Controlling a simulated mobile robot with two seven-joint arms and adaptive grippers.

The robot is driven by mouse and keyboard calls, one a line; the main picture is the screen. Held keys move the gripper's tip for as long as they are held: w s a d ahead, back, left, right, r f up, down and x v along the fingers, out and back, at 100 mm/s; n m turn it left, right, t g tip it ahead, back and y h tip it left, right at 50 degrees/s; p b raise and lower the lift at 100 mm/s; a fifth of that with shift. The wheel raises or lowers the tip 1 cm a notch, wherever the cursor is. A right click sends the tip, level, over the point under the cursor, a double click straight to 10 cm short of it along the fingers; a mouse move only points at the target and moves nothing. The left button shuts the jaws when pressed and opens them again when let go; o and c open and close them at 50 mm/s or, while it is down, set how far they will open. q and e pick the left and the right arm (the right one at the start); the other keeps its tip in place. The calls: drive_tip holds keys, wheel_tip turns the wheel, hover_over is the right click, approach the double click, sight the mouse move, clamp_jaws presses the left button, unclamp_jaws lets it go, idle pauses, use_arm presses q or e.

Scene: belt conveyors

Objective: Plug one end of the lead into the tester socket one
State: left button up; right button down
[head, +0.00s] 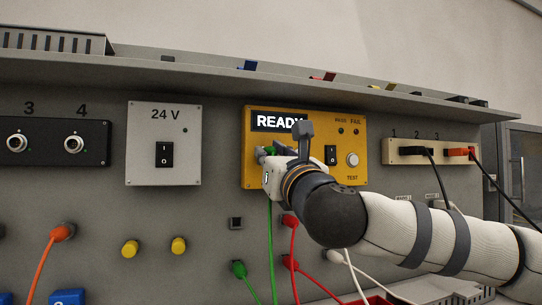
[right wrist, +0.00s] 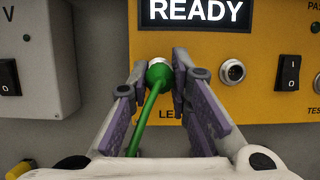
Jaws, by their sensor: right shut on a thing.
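The yellow tester (head: 308,185) with a lit READY display is on the wall panel at the centre; its face fills much of the right wrist view (right wrist: 280,110). My right gripper (head: 266,152) is at the tester's left side, shut on the green plug (right wrist: 157,76) of the green lead (head: 270,235). The plug's silver front is at the tester face, over the left socket position, which it hides. I cannot tell how deep it sits. The other tester socket (right wrist: 232,71), to the right, is empty. The lead's other green end (head: 238,269) is low on the panel. My left gripper is out of view.
A grey 24 V box (head: 163,178) is left of the tester. A black panel (head: 47,142) with sockets 3 and 4 is further left. A beige strip (head: 400,158) holds black and orange plugs at right. Red leads (head: 293,240) hang below. A shelf (head: 200,80) runs above.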

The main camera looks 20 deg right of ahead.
drive_tip(key=shift+w, duration=0.15)
drive_tip(key=c, duration=1.4)
unclamp_jaws()
drive_tip(key=v, duration=1.2)
